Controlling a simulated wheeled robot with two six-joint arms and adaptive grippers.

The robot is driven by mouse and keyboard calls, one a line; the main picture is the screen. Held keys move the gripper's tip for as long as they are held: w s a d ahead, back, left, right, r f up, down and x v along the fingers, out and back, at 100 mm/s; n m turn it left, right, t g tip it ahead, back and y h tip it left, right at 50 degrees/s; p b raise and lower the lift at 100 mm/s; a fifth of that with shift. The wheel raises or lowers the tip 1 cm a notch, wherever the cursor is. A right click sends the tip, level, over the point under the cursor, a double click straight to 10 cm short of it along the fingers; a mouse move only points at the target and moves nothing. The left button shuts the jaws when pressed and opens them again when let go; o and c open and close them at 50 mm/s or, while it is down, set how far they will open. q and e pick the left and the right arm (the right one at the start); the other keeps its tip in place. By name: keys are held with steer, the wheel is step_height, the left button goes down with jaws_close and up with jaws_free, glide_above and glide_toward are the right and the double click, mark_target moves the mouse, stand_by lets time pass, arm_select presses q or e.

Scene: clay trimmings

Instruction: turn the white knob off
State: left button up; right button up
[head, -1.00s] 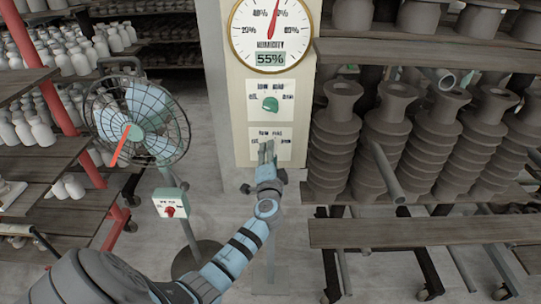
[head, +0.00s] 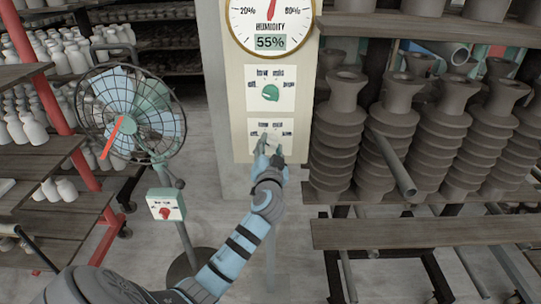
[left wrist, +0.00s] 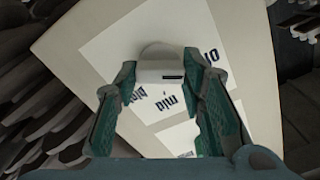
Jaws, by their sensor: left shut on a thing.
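The white knob (left wrist: 160,66) sits on the lower white label plate of a cream panel (head: 238,145). In the left wrist view, the two green-padded fingers of my left gripper (left wrist: 161,74) stand on either side of the knob and close on it. A dark mark on the knob's edge lies toward the right. Printed words on the plate (left wrist: 192,85) show around it, partly hidden. In the head view my left gripper (head: 270,146) reaches the lower plate and mostly hides the knob. My right gripper is in neither view.
A green knob (head: 270,92) is on the plate above, under a round humidity dial (head: 271,18) reading 55%. A caged fan (head: 130,115) with a red-knobbed control box (head: 165,205) stands left. Racks of dark ribbed clay pieces (head: 395,125) stand close on the right.

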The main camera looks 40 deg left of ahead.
arm_select(q)
steer(key=shift+f+n+b, duration=0.1)
steer(key=shift+n+b, duration=0.45)
steer(key=shift+n, duration=0.25)
steer(key=o, duration=1.1)
steer(key=shift+o, duration=0.2)
steer(key=v, duration=1.2)
